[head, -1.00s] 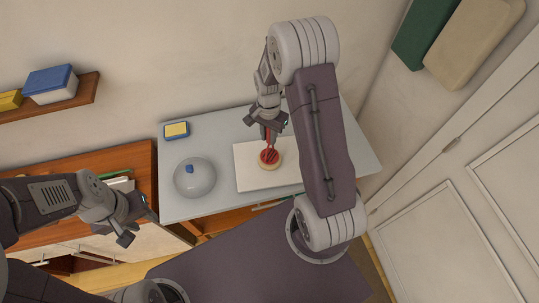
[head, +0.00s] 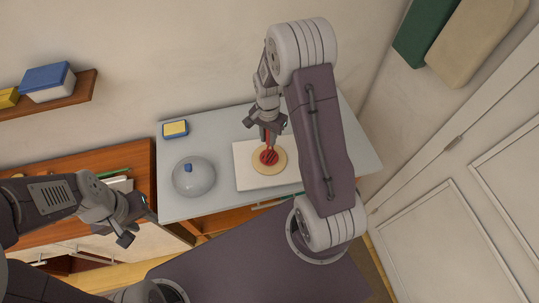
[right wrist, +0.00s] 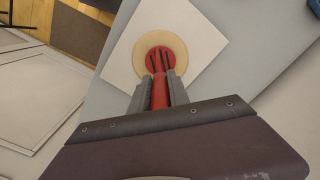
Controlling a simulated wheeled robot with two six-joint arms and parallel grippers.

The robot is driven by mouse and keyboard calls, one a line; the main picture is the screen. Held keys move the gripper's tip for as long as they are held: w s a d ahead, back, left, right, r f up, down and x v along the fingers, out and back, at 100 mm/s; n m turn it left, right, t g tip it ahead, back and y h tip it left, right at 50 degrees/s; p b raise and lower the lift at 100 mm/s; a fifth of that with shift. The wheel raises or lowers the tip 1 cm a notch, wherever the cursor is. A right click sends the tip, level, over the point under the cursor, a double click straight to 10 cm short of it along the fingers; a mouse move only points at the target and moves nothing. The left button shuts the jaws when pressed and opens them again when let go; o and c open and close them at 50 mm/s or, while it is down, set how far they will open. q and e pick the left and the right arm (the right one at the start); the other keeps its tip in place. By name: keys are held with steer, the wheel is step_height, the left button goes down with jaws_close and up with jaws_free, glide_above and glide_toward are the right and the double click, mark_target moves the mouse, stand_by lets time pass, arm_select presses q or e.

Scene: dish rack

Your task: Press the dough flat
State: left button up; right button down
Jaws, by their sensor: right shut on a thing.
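The dough (head: 282,165) is a flat, pale round disc on a white board (head: 245,179). It shows as a wide ring around the red press in the right wrist view (right wrist: 140,66). My right gripper (head: 268,128) is shut on the red press (right wrist: 160,92), whose slotted round head (head: 268,157) lies over the middle of the dough and appears to touch it. My left gripper (head: 131,220) is off to the left of the counter, empty and away from the dough; its finger gap is hard to make out.
The board lies on a grey countertop (head: 220,150). A glass dome with a blue knob (head: 193,178) stands left of the board. A yellow and blue box (head: 175,129) sits behind it. A wooden shelf (head: 75,95) is on the wall.

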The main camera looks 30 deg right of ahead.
steer(key=shift+w+a+r+p, duration=0.1)
steer(key=shift+a+r+p, duration=0.35)
steer(key=shift+r, duration=0.25)
step_height(320, 180, up, 6)
steer(key=p, duration=0.5)
steer(key=shift+f, duration=0.1)
steer(key=shift+w, duration=0.15)
